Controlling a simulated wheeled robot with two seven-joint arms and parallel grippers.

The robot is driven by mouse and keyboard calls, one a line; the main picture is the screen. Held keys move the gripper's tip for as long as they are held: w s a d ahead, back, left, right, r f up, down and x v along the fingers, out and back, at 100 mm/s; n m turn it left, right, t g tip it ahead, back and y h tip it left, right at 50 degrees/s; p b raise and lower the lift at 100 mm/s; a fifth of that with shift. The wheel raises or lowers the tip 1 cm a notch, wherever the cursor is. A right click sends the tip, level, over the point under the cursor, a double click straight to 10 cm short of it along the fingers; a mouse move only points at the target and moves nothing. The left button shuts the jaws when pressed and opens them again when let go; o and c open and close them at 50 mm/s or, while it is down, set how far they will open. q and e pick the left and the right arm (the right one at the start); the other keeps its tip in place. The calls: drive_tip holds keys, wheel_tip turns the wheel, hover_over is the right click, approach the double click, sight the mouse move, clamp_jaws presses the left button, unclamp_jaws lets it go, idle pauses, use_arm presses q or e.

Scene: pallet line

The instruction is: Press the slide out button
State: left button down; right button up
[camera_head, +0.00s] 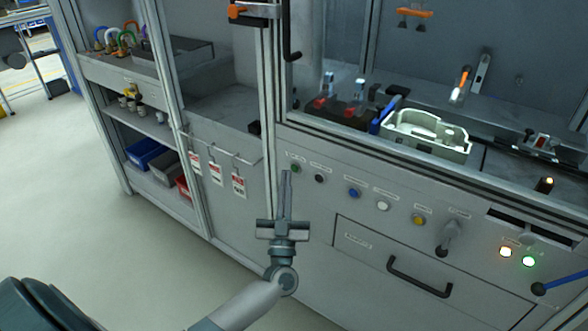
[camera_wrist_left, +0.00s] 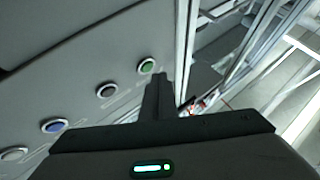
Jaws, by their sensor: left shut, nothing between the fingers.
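A row of buttons runs along the grey panel: a green button (camera_head: 294,168), a black button (camera_head: 319,178), a blue button (camera_head: 354,193), a white button (camera_head: 383,206) and a yellow button (camera_head: 418,219). Their labels are too small to read, so I cannot tell which is slide out. My left gripper (camera_head: 286,174) is shut and empty, its fingertips close to the green button. In the left wrist view the fingertips (camera_wrist_left: 160,78) lie just beside the green button (camera_wrist_left: 147,66); contact cannot be told. The black button (camera_wrist_left: 106,90) and blue button (camera_wrist_left: 54,126) are farther left. My right gripper is not in view.
A dark selector handle (camera_head: 449,235), a lit orange button (camera_head: 505,252) and a lit green button (camera_head: 529,261) are farther right. A drawer handle (camera_head: 419,279) protrudes below. Red-and-white tags (camera_head: 216,173) hang left of my gripper. A pale green tray (camera_head: 428,136) sits behind the panel.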

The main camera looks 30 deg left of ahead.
use_arm(q)
drive_tip(key=shift+w, duration=0.2)
idle(0.7)
drive_tip(key=shift+w, duration=0.2)
drive_tip(key=shift+w+p, duration=0.3)
drive_tip(key=shift+w, duration=0.15)
idle(0.9)
drive_tip(key=shift+s, duration=0.2)
drive_tip(key=shift+s+p, duration=0.6)
drive_tip(key=shift+s, duration=0.05)
drive_tip(key=shift+s+a+p, duration=0.2)
drive_tip(key=shift+s+p, duration=1.1)
drive_tip(key=shift+s, duration=1.2)
